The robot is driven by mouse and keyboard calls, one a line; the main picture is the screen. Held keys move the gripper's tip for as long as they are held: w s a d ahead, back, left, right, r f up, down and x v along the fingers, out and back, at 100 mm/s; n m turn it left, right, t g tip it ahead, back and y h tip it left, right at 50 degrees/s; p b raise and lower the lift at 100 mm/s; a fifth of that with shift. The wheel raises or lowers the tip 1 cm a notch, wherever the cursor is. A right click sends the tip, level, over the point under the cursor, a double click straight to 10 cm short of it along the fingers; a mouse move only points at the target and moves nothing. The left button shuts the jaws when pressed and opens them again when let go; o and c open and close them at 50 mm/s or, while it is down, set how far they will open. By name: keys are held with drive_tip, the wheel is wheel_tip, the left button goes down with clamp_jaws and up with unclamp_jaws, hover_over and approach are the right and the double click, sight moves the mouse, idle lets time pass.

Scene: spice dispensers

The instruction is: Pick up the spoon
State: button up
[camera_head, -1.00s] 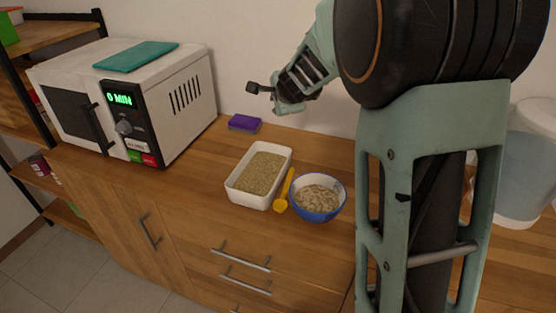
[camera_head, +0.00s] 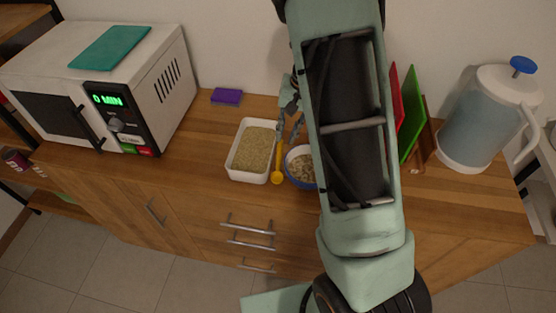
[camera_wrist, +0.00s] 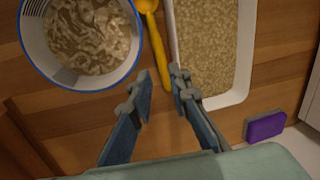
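The yellow spoon (camera_head: 278,171) lies on the wooden counter between the white dish (camera_head: 232,161) and the blue-rimmed bowl (camera_head: 299,170). In the head view its bowl end points to the front, and its handle runs back toward my gripper (camera_head: 288,127). In the wrist view the spoon (camera_wrist: 157,50) runs from the top edge down toward the gap between my fingers (camera_wrist: 160,85). My gripper is open and empty, with one finger on each side of the handle's line. I cannot tell the height of the fingertips above the counter.
The white dish holds grain and the bowl holds pale flakes, both close to my fingers. A purple sponge (camera_head: 227,96) lies behind the dish. A microwave (camera_head: 160,85) stands left; upright red and green boards (camera_head: 411,110) and a jug (camera_head: 480,120) stand right.

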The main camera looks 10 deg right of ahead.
sight(280, 152)
drive_tip(key=shift+w+a+f, duration=0.1)
drive_tip(key=shift+a+f, duration=0.15)
drive_tip(key=shift+f, duration=0.85)
drive_tip(key=shift+a+f, duration=0.25)
drive_tip(key=shift+f, duration=0.85)
drive_tip(key=shift+w+a+f, duration=0.1)
drive_tip(key=shift+a+f, duration=0.15)
drive_tip(key=shift+f, duration=0.85)
clamp_jaws()
